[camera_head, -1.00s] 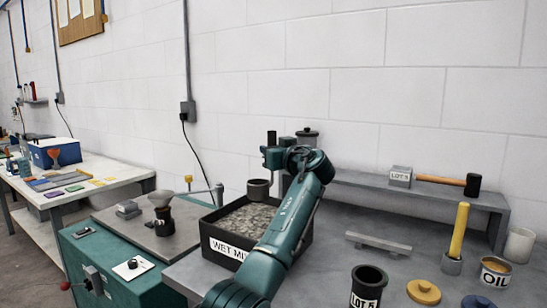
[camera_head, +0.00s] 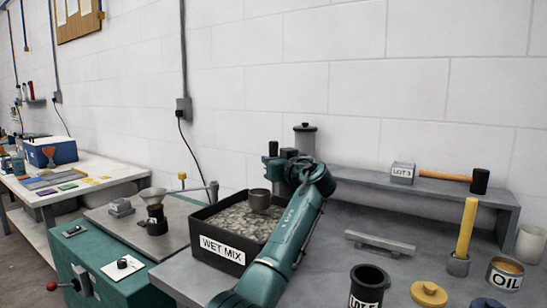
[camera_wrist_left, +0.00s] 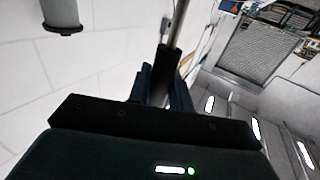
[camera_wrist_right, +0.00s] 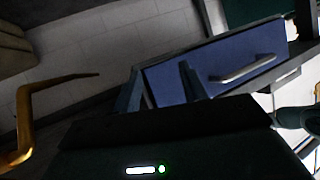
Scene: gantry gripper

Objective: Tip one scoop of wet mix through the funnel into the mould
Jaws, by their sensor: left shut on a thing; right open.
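My left gripper (camera_head: 278,158) is shut on the scoop's dark upright handle, which also shows between the fingers in the left wrist view (camera_wrist_left: 165,75). The scoop's grey cup (camera_head: 258,200) is upright over the back right of the black box labelled WET MIX (camera_head: 221,249). I cannot tell whether the cup touches the grey mix (camera_head: 232,218), or what it holds. The pale funnel (camera_head: 152,194) sits on a small black mould (camera_head: 156,222) on the green cabinet, left of the box. My right gripper (camera_wrist_right: 160,88) is open and empty, outside the head view.
A LOT 5 black cylinder (camera_head: 369,286), yellow lid (camera_head: 429,293) and OIL tin (camera_head: 504,274) stand on the right bench. A grey shelf (camera_head: 430,193) bears a hammer. A blue drawer front (camera_wrist_right: 215,65) lies beyond the right gripper.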

